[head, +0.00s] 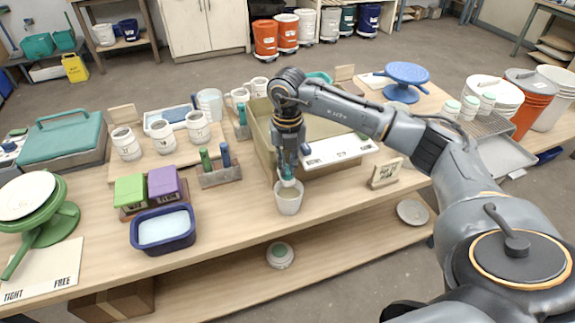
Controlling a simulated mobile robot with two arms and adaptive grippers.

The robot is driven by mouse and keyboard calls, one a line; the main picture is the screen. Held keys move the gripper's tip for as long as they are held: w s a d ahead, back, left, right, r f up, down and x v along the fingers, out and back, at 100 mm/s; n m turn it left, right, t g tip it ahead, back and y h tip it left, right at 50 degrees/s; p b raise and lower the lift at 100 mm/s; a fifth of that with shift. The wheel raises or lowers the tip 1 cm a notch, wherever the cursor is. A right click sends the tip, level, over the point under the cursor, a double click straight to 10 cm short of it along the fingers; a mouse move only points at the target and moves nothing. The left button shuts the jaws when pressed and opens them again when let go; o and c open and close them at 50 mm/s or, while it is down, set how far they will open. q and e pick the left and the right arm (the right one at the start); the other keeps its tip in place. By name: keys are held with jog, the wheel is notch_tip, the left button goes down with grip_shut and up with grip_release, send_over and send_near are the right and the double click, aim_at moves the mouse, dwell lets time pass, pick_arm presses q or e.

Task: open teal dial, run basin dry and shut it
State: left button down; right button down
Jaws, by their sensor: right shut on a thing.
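My right gripper (286,168) points down at the front of a tan rectangular basin (261,138) on the table. It is shut on a small teal part (288,182), the teal dial, mostly hidden by the fingers. A cream bucket (289,203) stands upright directly below the dial, near the table's front edge. The dial's turn position cannot be told. The inside of the basin is largely hidden by my right arm, so its liquid level cannot be told. My left gripper is not in view.
A navy tub (163,243) with pale contents, green and purple boxes (130,190), a bottle rack (219,178) and several white mugs stand left. A small sign (385,173) stands right of the bucket. A green turntable (50,222) is far left. Bare tabletop lies along the front.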

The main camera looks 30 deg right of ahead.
aim_at(287, 169)
jog(key=c, duration=1.7)
grip_release()
notch_tip(287, 169, up, 12)
jog(key=shift+r, duration=0.1)
